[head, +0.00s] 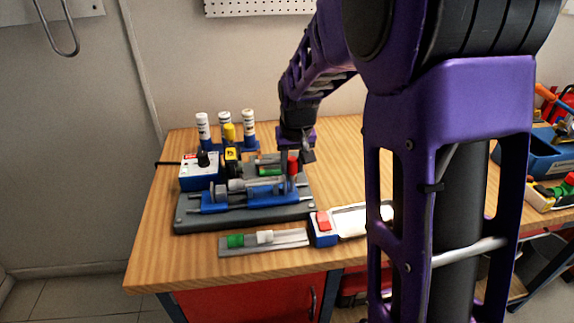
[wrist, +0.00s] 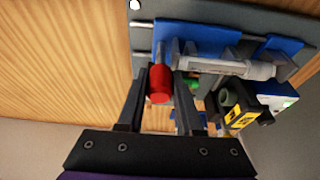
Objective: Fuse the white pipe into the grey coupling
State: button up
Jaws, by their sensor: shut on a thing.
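A fusion machine with a blue carriage (head: 250,203) stands on a grey base at the bench's left. A pale pipe (wrist: 230,67) lies along the carriage in the wrist view; its pale length also shows in the head view (head: 243,184). I cannot tell clearly where the white pipe ends and the grey coupling begins. My gripper (head: 293,160) is shut on the red handle (wrist: 160,86) at the carriage's right end. The red handle (head: 292,166) stands upright between the fingers. A yellow and black heating tool (wrist: 238,112) sits beside the carriage, apart from the pipe.
A blue and white control box (head: 199,172) stands behind left. Several white bottles (head: 203,127) stand at the back. A grey tray (head: 288,242) with green and white pieces lies in front. A red and blue clamp-like thing (head: 323,227) is right of it. A blue bin (head: 535,150) stands far right.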

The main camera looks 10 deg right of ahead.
jog(key=shift+d, duration=1.3)
jog(key=o, duration=1.1)
jog(key=shift+c, duration=0.2)
jog(key=shift+r, duration=0.1)
notch_tip(320, 180, up, 8)
jog(key=p, duration=0.3)
